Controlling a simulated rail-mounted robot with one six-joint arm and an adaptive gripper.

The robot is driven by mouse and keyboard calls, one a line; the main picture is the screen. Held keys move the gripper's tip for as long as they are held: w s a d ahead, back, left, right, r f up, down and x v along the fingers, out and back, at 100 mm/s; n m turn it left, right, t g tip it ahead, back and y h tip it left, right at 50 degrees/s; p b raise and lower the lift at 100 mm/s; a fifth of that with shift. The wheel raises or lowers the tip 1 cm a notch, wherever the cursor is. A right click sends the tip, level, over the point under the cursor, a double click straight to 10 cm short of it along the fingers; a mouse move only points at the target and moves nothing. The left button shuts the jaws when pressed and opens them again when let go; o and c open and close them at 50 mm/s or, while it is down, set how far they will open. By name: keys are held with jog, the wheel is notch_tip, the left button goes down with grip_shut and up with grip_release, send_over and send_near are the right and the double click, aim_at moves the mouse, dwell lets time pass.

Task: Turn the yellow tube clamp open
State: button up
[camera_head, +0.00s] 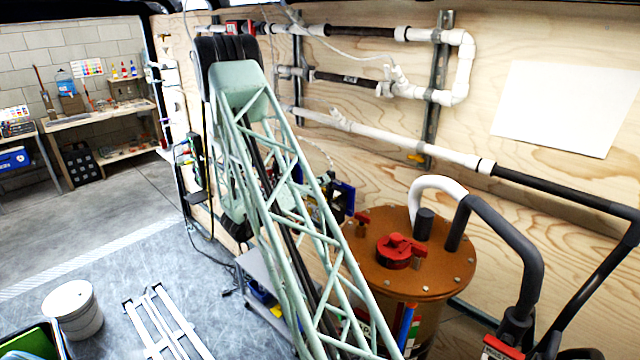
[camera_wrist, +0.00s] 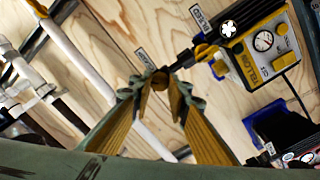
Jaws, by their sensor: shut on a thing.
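In the wrist view my gripper (camera_wrist: 163,88) shows from behind, with its two yellow-padded fingers converging near the wooden wall. The fingertips are closed around a small dark-yellow piece, which appears to be the yellow tube clamp (camera_wrist: 160,77). A short black tube runs up and right from it. The fingers hide part of the clamp, so its turn angle cannot be told. In the head view my pale green lattice arm crosses the middle, and the gripper and the held clamp cannot be made out there.
A yellow gauge box (camera_wrist: 262,45) sits close right of the fingers, with a blue-framed part (camera_wrist: 280,130) below it. White pipes (camera_wrist: 75,50) run on the left. In the head view a brown drum (camera_head: 440,265) with a red valve (camera_head: 398,250) stands right of my arm.

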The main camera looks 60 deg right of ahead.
jog(key=o, duration=0.9)
jog(key=shift+a, duration=0.1)
jog(key=shift+w+a+f, duration=0.1)
jog(key=shift+w+a, duration=0.25)
jog(key=shift+a, duration=1.6)
jog(key=shift+w+a+f, duration=0.1)
jog(key=shift+w+a, duration=0.3)
jog(key=shift+a, duration=1.55)
jog(key=shift+w+a, duration=0.35)
jog(key=shift+a, duration=1.6)
